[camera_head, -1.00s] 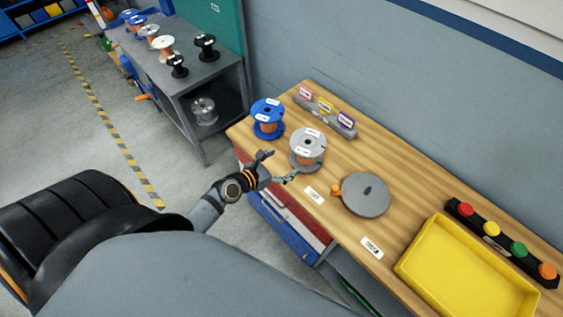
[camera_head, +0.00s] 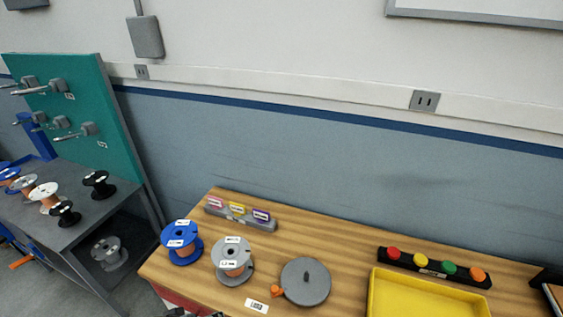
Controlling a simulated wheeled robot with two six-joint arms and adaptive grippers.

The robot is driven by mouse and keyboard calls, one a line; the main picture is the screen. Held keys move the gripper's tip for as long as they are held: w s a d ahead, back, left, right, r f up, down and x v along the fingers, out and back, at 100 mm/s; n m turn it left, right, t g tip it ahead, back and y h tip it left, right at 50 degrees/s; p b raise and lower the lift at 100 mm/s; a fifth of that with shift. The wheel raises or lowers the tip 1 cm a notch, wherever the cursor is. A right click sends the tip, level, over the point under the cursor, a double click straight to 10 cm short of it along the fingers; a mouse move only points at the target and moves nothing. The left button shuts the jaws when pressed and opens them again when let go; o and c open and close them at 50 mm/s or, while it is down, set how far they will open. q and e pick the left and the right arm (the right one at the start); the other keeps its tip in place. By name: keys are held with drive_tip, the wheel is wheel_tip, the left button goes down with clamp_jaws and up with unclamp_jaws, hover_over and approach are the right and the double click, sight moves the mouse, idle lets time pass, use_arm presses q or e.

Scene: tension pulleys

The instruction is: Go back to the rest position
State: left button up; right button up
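Two small dark tips at the bottom edge of the head view look like the fingers of my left gripper (camera_head: 195,313). They are spread apart with nothing seen between them, just in front of the wooden table (camera_head: 345,250); the rest of that arm is out of view. My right gripper is not in view. On the table stand a blue spool (camera_head: 181,241) and a grey spool (camera_head: 233,258), both with copper-coloured wire, apart from the gripper. A grey disc with a central peg (camera_head: 306,282) and an orange knob lies to their right.
A yellow tray (camera_head: 374,295) and a strip of coloured buttons (camera_head: 434,267) are at the right. A small labelled rack (camera_head: 240,215) stands at the table's back left. A grey shelf (camera_head: 75,230) with several spools and a green tool board (camera_head: 110,130) are at far left.

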use_arm(q)
drive_tip(key=s+a+r+m+g+y, duration=0.2)
drive_tip(key=s+a+m, duration=0.2)
drive_tip(key=m, duration=0.1)
drive_tip(key=s+a+f+g, duration=0.1)
drive_tip(key=s+f, duration=0.1)
drive_tip(key=f, duration=1.3)
drive_tip(key=s+a+f, duration=0.2)
drive_tip(key=f, duration=1.2)
drive_tip(key=s+f+g, duration=0.1)
drive_tip(key=s+f, duration=1.2)
drive_tip(key=s, duration=0.3)
drive_tip(key=shift+s+a+f, duration=0.3)
drive_tip(key=shift+s+f, duration=0.05)
